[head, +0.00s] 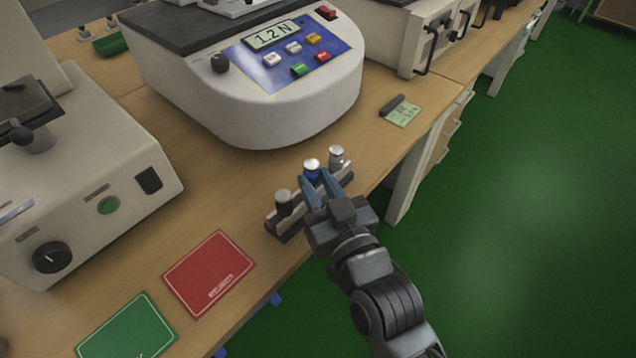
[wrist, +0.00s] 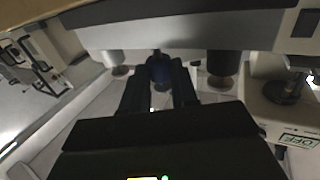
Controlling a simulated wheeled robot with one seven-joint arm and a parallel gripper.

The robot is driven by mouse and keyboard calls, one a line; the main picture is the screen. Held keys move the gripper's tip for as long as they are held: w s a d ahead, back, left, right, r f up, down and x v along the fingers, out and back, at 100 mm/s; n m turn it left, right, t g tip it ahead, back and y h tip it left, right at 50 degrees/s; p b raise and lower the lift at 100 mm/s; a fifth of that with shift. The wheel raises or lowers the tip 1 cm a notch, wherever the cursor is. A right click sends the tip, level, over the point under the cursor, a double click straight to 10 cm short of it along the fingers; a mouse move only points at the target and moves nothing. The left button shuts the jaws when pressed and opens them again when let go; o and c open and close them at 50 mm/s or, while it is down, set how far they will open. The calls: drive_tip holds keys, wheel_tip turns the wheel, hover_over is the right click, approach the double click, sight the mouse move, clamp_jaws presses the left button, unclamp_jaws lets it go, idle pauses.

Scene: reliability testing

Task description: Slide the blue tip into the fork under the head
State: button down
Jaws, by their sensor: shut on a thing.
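The blue tip (head: 312,175), with a bright round silver top, is in the middle of a small rack (head: 291,224) at the bench's front edge. My gripper (head: 317,184) is shut on it, one finger on each side. In the wrist view the blue tip (wrist: 160,72) is between my dark fingers (wrist: 160,90). I cannot tell whether it is lifted from its slot. The force tester (head: 245,95) reads 1.2 N.
A red card (head: 210,272) and a green card (head: 128,330) lie front left. Another instrument (head: 90,190) stands left. Bench between rack and tester is clear.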

drive_tip(key=shift+f, duration=0.1)
idle(0.3)
drive_tip(key=shift+f+b, duration=0.4)
drive_tip(key=shift+b, duration=0.05)
drive_tip(key=shift+f, duration=0.25)
drive_tip(key=c, duration=0.8)
unclamp_jaws()
drive_tip(key=shift+s, duration=0.1)
drive_tip(key=b+v, duration=0.1)
drive_tip(key=v, duration=0.6)
drive_tip(key=shift+s+d, duration=0.15)
drive_tip(key=shift+s, duration=0.15)
drive_tip(key=shift+d, duration=0.1)
